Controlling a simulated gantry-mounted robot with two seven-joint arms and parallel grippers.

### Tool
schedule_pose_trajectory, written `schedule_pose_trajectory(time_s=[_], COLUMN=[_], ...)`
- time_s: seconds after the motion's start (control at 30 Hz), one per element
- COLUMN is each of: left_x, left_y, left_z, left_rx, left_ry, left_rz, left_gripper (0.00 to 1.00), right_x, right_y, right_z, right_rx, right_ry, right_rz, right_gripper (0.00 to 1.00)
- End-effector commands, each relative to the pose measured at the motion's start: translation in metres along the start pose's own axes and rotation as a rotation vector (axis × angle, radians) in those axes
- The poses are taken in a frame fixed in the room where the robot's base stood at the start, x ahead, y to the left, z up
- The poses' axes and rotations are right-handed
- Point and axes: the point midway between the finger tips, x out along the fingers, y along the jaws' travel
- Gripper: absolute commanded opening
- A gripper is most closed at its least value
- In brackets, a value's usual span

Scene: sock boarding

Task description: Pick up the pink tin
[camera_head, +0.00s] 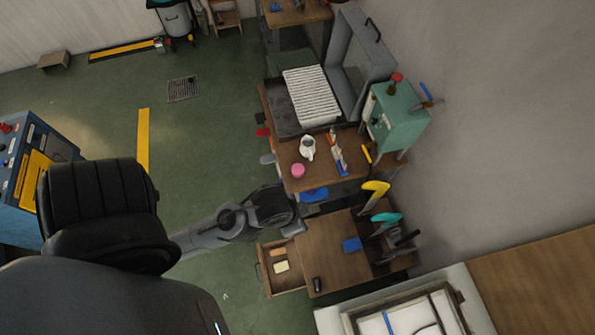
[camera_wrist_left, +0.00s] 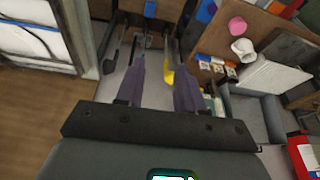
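The pink tin (camera_head: 298,170) stands near the left front corner of the wooden workbench, beside a white jug (camera_head: 307,148). In the left wrist view the pink tin (camera_wrist_left: 237,26) is at the upper right, outside the span of the fingers. My left gripper (camera_wrist_left: 160,64) is open, with nothing seen between its two purple-grey fingers. In the head view my left arm reaches in below the tin, apart from it; its fingers are hard to make out there. My right gripper is in neither view.
A lower wooden table (camera_head: 335,268) has an open drawer (camera_head: 281,266) and a rack of yellow and teal-handled tools (camera_head: 375,188).

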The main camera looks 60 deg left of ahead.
Motion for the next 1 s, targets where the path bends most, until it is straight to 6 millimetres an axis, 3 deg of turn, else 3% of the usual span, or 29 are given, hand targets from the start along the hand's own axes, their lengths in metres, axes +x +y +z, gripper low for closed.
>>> schedule_pose_trajectory(time_s=[0.27,0.6,1.0], left_x=[0.0002,0.0001,0.0005], left_y=[0.0029,0.0046,0.0023], left_z=[0.0010,0.0008,-0.0043], left_rx=[-0.007,-0.013,-0.023], left_ry=[-0.002,-0.002,0.028], left_rz=[0.008,0.013,0.006], left_gripper=[0.38,0.88,0.89], right_x=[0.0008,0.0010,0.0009], right_y=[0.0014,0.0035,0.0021], right_z=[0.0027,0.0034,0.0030], right_rx=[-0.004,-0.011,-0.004], right_ry=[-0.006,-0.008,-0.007], right_rz=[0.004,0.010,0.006], right_gripper=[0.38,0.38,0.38])
